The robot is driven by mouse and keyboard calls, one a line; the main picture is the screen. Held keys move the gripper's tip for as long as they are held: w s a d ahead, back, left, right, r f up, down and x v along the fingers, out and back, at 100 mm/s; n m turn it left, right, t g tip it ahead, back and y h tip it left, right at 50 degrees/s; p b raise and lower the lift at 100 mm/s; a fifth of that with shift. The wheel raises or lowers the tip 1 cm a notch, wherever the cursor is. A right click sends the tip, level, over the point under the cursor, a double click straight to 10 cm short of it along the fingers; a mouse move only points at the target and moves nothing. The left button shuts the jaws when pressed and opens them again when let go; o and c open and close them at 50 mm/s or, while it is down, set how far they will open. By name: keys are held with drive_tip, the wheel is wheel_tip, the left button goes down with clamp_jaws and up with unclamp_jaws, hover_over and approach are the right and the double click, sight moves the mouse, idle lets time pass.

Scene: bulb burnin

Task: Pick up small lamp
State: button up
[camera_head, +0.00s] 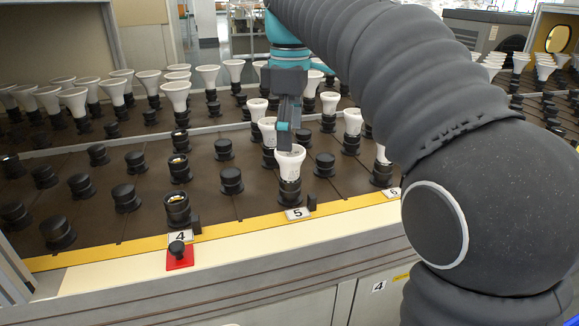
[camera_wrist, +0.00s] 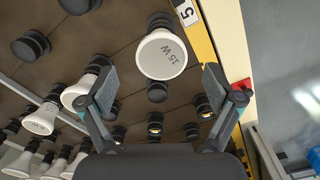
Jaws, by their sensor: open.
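A white lamp (camera_head: 290,160) stands upright in the front black socket by the label 5, with its wide face up. In the wrist view the same lamp (camera_wrist: 164,55) faces the camera and reads "15 W". My gripper (camera_head: 284,135) is above and just behind this lamp in the head view, partly covering its rim. In the wrist view my gripper (camera_wrist: 157,76) is open and empty, with one finger to each side of the lamp's lower edge. No contact with the lamp can be made out.
Other white lamps (camera_head: 353,122) stand close by, behind and to the right. Several empty black sockets (camera_head: 231,180) fill the brown board to the left. A yellow strip (camera_head: 130,246) edges the board. A black knob on a red plate (camera_head: 179,258) sits below label 4.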

sight(290, 163)
wheel_tip(290, 163, down, 4)
drive_tip(key=shift+s+f+b, duration=0.15)
drive_tip(key=shift+b, duration=0.35)
drive_tip(key=c, duration=1.3)
drive_tip(key=shift+o, duration=0.2)
